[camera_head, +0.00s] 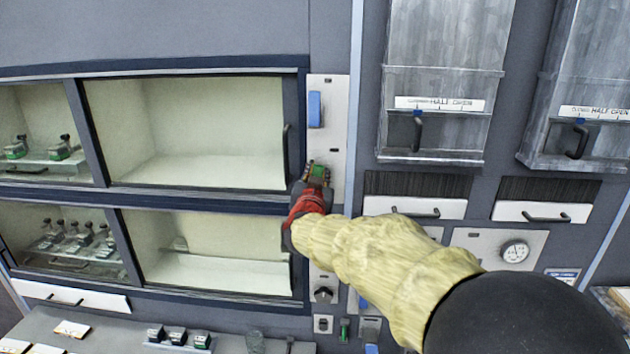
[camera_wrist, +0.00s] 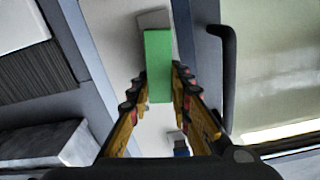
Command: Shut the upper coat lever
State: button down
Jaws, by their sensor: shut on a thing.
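A pale vertical panel (camera_head: 328,139) stands between the glass-fronted chambers and the grey column. It carries a blue lever (camera_head: 314,108) near its top and a green lever (camera_head: 319,171) lower down. No readable label shows which is the upper coat lever. My gripper (camera_head: 317,181) is shut on the green lever, which stands between the fingers in the wrist view (camera_wrist: 158,68). The fingers touch its two sides and hide part of it in the head view. A small blue part (camera_wrist: 180,147) shows beyond the fingers in the wrist view.
A dark door handle (camera_head: 287,150) stands close to my gripper's left; it also shows in the wrist view (camera_wrist: 227,75). Translucent hoppers (camera_head: 440,85) with black handles stand at upper right. White drawers (camera_head: 414,208) sit below them. Slides and small green-based items are on the bench below.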

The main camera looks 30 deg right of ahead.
aim_at(333, 184)
jog(key=d+f+m+b, duration=0.1)
jog(key=m+b, duration=0.3)
jog(key=b, duration=0.1)
jog(key=s+d+f+m+b, duration=0.1)
jog(key=m+b, duration=0.3)
jog(key=b, duration=0.1)
jog(key=s+d+f+m+b, duration=0.1)
jog(key=m+b, duration=0.3)
jog(key=b, duration=0.1)
jog(key=shift+d+f+m, duration=0.1)
jog(key=shift+f+m, duration=0.2)
jog(key=shift+f, duration=0.1)
jog(key=m+b, duration=0.1)
jog(key=f+m+b, duration=0.1)
jog(key=m+b, duration=0.1)
jog(key=shift+s+d+f, duration=0.1)
jog(key=shift+m, duration=0.3)
jog(key=c, duration=1.6)
grip_release()
